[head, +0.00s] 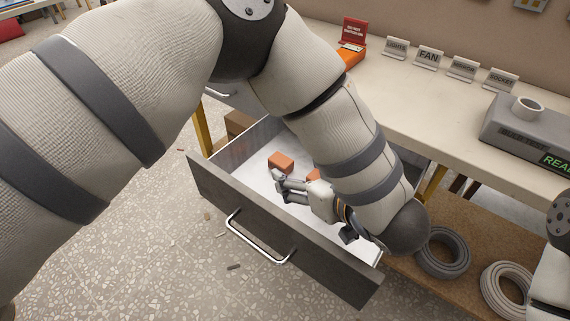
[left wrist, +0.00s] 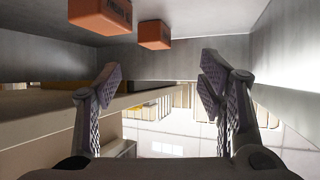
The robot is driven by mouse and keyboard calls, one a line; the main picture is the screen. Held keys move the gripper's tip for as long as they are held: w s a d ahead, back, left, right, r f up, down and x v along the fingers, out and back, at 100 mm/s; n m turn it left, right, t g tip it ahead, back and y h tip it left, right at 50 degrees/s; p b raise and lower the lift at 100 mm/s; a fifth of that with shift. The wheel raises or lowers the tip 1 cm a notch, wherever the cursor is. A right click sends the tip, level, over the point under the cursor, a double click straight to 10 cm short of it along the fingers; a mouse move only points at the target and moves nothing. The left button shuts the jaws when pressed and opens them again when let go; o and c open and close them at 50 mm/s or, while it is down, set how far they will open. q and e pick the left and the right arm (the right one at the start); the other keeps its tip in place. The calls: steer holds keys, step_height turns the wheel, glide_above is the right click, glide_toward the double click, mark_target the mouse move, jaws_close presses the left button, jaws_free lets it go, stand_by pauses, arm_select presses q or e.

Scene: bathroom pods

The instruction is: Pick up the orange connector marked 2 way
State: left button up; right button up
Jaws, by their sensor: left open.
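Two orange connectors lie in the open drawer. One orange connector (head: 281,162) sits on the white drawer floor, clear of my arm; the other orange connector (head: 313,175) is mostly hidden behind my left arm. My left gripper (head: 279,187) is open and empty inside the drawer, its fingers close to the clear connector but apart from it. In the left wrist view two orange blocks show at the top, a nearer one (left wrist: 100,14) and a farther one (left wrist: 153,35), beyond the open fingers (left wrist: 160,88). Their dark markings are too small to read. My right gripper is out of view.
The drawer's dark front (head: 215,190) with its metal handle (head: 245,243) stands in front of my gripper. A workbench (head: 420,110) with small signs and a grey test unit (head: 525,130) is behind. Coiled hoses (head: 443,254) lie on the shelf at the right.

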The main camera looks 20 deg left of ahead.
mark_target(282, 160)
arm_select(q)
steer(key=x, duration=0.3)
steer(key=shift+w+a+f, duration=0.15)
steer(key=shift+a+f, duration=0.1)
steer(key=shift+f, duration=0.05)
steer(key=x, duration=0.5)
steer(key=shift+w+f+b, duration=0.1)
steer(key=shift+w+b, duration=0.3)
steer(key=shift+w, duration=0.2)
steer(key=c, duration=1.3)
